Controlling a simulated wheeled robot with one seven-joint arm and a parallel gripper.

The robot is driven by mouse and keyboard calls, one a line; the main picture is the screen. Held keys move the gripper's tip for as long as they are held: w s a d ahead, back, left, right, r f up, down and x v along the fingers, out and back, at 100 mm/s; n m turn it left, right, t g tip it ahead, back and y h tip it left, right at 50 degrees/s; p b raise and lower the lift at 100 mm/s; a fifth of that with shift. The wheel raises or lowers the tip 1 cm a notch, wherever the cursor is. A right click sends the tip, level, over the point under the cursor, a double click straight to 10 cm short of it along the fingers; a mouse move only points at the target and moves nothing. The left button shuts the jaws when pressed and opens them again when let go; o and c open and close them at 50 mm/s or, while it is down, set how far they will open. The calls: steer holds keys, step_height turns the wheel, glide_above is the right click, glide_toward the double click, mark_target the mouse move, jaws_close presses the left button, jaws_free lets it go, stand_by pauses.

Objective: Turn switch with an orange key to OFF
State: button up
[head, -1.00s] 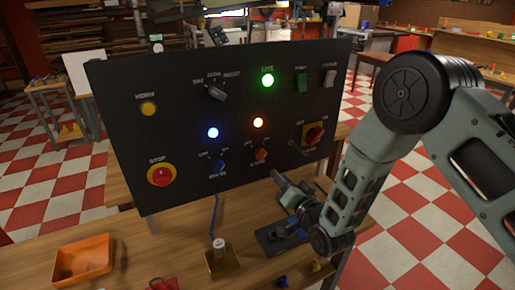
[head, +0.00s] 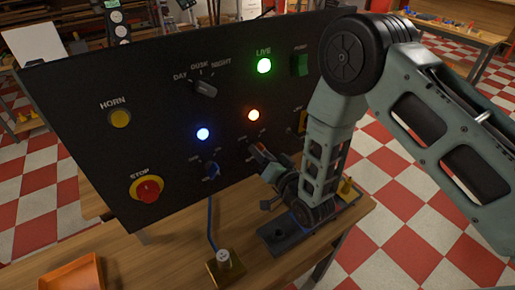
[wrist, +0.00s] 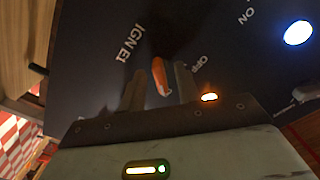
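The orange key (wrist: 158,75) shows in the wrist view, standing out from the dark panel, near the printed OFF label. My gripper (wrist: 160,82) is open, with one finger on either side of the key. A gap shows beside the left finger; I cannot tell whether the right finger touches the key. In the head view my gripper (head: 259,155) is close to the panel below the orange lamp (head: 254,115) and hides the key. Which mark the key points to cannot be read.
A red stop button (head: 148,189) is at lower left. A brass block (head: 225,265) with a cable and an orange tray (head: 72,280) are on the bench.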

jaws_close()
steer(key=shift+n+b, duration=0.3)
steer(key=shift+b, duration=0.15)
steer(key=n+b, duration=1.5)
steer(key=b, duration=0.2)
steer(key=shift+d+f, duration=0.1)
steer(key=shift+n, duration=0.3)
